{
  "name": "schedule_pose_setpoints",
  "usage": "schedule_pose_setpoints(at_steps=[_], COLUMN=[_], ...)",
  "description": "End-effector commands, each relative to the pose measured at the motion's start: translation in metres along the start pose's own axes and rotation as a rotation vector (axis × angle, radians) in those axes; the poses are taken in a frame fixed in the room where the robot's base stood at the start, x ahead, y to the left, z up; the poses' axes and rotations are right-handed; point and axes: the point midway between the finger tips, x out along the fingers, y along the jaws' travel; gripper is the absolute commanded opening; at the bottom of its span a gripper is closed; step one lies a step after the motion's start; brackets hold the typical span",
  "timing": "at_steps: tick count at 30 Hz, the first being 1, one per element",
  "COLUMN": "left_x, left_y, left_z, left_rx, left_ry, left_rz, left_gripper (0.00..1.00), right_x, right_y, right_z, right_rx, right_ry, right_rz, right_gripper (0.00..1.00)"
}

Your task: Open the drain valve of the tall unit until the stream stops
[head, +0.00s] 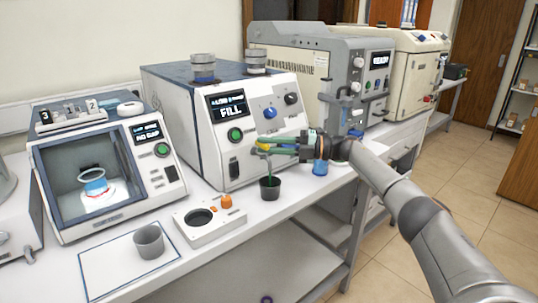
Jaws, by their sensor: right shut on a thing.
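The tall unit (188,124) is a white and blue cabinet with two grey caps on top, a display reading "FILL", a green button and a blue knob. My right gripper (268,146) reaches in from the right and is shut at the drain valve, low on the unit's front right; the fingers mostly hide the valve. A thin dark green stream (268,167) appears to run down below the fingertips into a small dark cup (270,189) on the bench. The cup's contents are too small to tell. My left gripper is not in view.
A white block with a round hole and an orange knob (226,202) stands left of the dark cup. A grey cup (149,241) stands on a bordered mat. A windowed unit (103,160) is at left. A blue-liquid vessel (320,167) stands right.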

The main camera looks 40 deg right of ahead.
Motion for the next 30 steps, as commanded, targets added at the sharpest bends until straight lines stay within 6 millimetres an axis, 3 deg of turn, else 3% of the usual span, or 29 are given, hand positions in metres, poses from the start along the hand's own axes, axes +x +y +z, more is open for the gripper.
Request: schedule_pose_setpoints(at_steps=[19,20,22,30], left_x=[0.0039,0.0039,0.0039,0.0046], left_y=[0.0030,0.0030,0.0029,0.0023], left_z=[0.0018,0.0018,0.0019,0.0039], left_rx=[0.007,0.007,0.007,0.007], left_ry=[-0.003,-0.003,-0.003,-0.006], left_rz=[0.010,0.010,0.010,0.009], left_gripper=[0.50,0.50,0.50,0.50], right_x=[0.0026,0.0027,0.0026,0.0008], right_y=[0.0009,0.0009,0.0008,0.0002], right_z=[-0.0012,-0.0012,-0.0012,-0.0003], right_rx=[-0.001,-0.001,-0.001,0.000], right_ry=[0.032,0.032,0.032,0.028], right_rz=[0.002,0.002,0.002,0.001], right_gripper=[0.00,0.22,0.30,0.33])
